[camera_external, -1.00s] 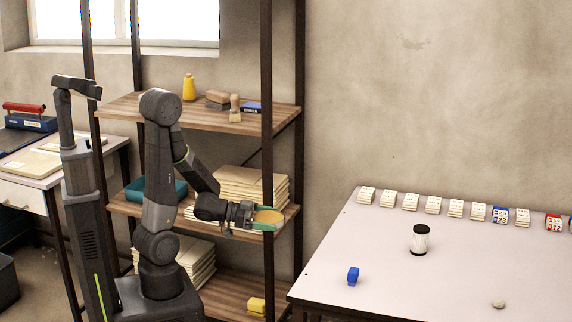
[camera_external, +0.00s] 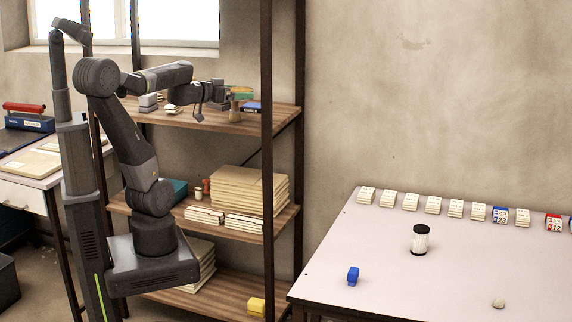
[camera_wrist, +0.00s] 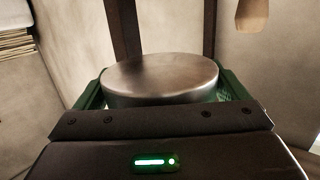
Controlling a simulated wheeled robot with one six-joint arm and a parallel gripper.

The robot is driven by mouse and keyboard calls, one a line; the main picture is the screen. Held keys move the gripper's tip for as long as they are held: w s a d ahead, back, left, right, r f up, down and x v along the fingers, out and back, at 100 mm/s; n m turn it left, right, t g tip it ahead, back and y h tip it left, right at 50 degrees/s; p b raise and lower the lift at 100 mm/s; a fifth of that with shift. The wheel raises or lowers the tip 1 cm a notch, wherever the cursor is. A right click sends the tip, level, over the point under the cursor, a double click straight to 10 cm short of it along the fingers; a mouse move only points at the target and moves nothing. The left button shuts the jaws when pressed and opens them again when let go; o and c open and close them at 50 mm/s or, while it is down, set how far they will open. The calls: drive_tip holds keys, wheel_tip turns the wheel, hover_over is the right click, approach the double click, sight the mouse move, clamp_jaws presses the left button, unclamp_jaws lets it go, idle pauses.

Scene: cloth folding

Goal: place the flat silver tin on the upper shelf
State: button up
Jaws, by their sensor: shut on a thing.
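The flat silver tin (camera_wrist: 160,80) is round and level in the wrist view, held between my two green fingers. My gripper (camera_external: 240,93) is shut on it. In the external view the gripper is at the height just above the upper shelf (camera_external: 205,120), near its right end by the brush. The tin is too small and too covered by the fingers there to make out clearly. I cannot tell whether it touches the shelf board.
On the upper shelf, a brush (camera_external: 235,111) and a blue chalk box (camera_external: 252,107) stand close to my gripper. Small stacked items (camera_external: 173,109) lie further left. A dark front post (camera_external: 266,160) rises at the right. The middle shelf holds cardboard stacks (camera_external: 248,190).

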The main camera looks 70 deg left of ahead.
drive_tip(key=a+n+g+y+p, duration=0.35)
drive_tip(key=a+n+y, duration=0.3)
drive_tip(key=a, duration=0.65)
drive_tip(key=n+g+y+p, duration=0.3)
drive_tip(key=g+y+p, duration=0.1)
drive_tip(key=y, duration=0.1)
hover_over(207, 115)
wheel_tip(207, 115, down, 2)
drive_tip(key=shift+t, duration=0.25)
drive_tip(key=shift+d+f, duration=0.2)
drive_tip(key=shift+f, duration=4.55)
drive_tip(key=shift+f+b, duration=0.2)
drive_tip(key=shift+b, duration=0.1)
drive_tip(key=o, duration=0.8)
drive_tip(key=shift+o, duration=0.2)
drive_tip(key=shift+r, duration=0.15)
drive_tip(key=v, duration=1.2)
drive_tip(key=shift+b, duration=0.45)
drive_tip(key=shift+r, duration=0.15)
